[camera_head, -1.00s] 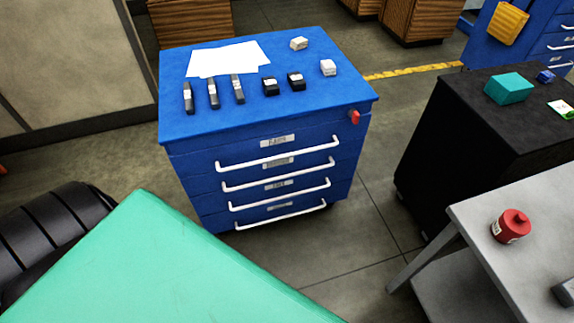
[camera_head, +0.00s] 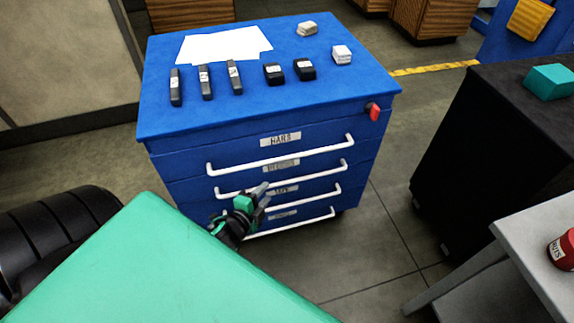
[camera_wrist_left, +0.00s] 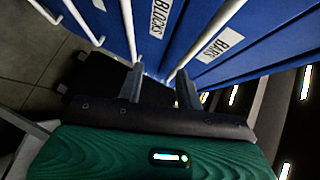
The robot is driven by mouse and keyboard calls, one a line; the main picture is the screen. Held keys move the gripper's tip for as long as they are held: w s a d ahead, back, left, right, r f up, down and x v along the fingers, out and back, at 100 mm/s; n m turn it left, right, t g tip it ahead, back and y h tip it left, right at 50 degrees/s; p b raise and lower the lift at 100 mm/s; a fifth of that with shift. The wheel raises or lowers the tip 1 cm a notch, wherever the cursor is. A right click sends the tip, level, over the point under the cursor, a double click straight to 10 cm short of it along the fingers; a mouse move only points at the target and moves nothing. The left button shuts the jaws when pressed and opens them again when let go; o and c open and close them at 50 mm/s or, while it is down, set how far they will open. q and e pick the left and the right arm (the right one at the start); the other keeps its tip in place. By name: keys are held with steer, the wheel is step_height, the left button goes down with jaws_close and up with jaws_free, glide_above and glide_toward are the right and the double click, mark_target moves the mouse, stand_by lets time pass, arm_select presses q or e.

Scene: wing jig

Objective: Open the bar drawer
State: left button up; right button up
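The blue drawer cabinet (camera_head: 365,92) stands ahead with its drawers shut, each with a white bar handle. The top drawer's label (camera_head: 280,139) is hard to read in the head view. In the left wrist view the bar drawer's label (camera_wrist_left: 220,38) reads BARS, beside one reading BLOCKS (camera_wrist_left: 160,15). The bar drawer's handle (camera_wrist_left: 204,48) runs down between the finger lines there; I cannot tell whether it is between the fingers in depth. My left gripper (camera_head: 264,194) is open and empty, in front of the lower drawers in the head view. My right gripper is not in view.
Papers (camera_head: 222,45), dark bars, black blocks and white blocks lie on the cabinet top. A red knob (camera_head: 373,112) is at its right corner. A black cabinet (camera_head: 480,150) and a grey table (camera_head: 535,215) stand at right. Floor between them is clear.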

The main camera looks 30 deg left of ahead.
mark_target(287, 158)
arm_select(q)
step_height(287, 158, up, 5)
steer(key=m+t, duration=0.1)
steer(key=w, duration=0.4)
steer(key=w+f, duration=0.1)
steer(key=w, duration=0.4)
steer(key=w+a+f, duration=0.1)
steer(key=w, duration=0.4)
steer(key=shift+f, duration=0.15)
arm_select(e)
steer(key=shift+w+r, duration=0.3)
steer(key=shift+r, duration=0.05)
arm_select(q)
steer(key=shift+d, duration=0.1)
jaws_close()
